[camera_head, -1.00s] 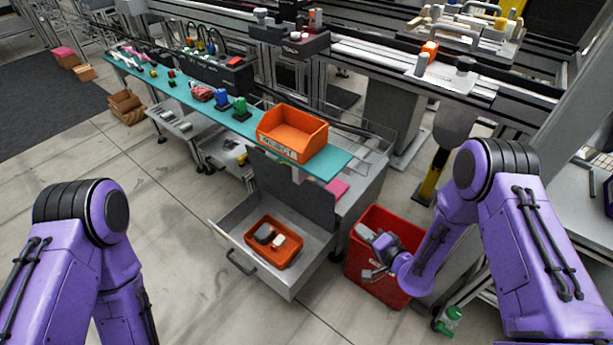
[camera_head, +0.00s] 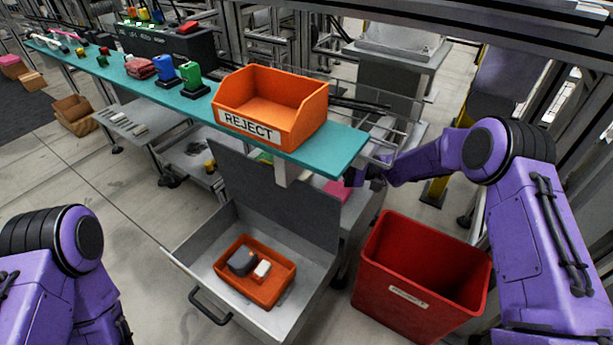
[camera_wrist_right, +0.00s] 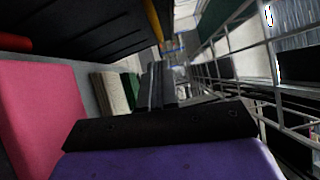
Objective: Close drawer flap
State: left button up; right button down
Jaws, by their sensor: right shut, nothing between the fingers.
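The drawer (camera_head: 240,270) is pulled out under the teal bench, with its black handle (camera_head: 208,307) at the front. A dark grey flap (camera_head: 275,195) stands raised and tilted at the drawer's back. An orange tray (camera_head: 253,296) with a dark and a white item lies in the drawer. My right gripper (camera_head: 362,178) is at the bench's right end, behind and to the right of the flap, apart from it and partly hidden. In the right wrist view the gripper (camera_wrist_right: 157,85) is shut and empty. My left arm shows at the lower left; its gripper is out of view.
An orange REJECT bin (camera_head: 270,105) stands on the teal bench top (camera_head: 345,148) above the flap. A pink block (camera_head: 340,190) is near my right gripper and shows large in the right wrist view (camera_wrist_right: 45,125). A wire rack is close by. A red bin (camera_head: 420,275) stands right of the drawer.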

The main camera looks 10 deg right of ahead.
jog(key=a, duration=0.1)
jog(key=s+a, duration=0.1)
jog(key=a, duration=0.1)
jog(key=s+a+b, duration=0.1)
jog(key=shift+a+r, duration=0.25)
jog(key=shift+a, duration=0.05)
pick_arm(q)
jog(key=shift+s+d+f+m, duration=0.1)
jog(key=shift+s+f+m, duration=0.1)
jog(key=shift+f, duration=0.2)
jog(key=shift+s+d+f+m, duration=0.1)
jog(key=shift+s+f, duration=0.05)
jog(key=shift+f, duration=0.25)
jog(key=shift+r, duration=0.1)
pick_arm(e)
jog(key=shift+a, duration=0.1)
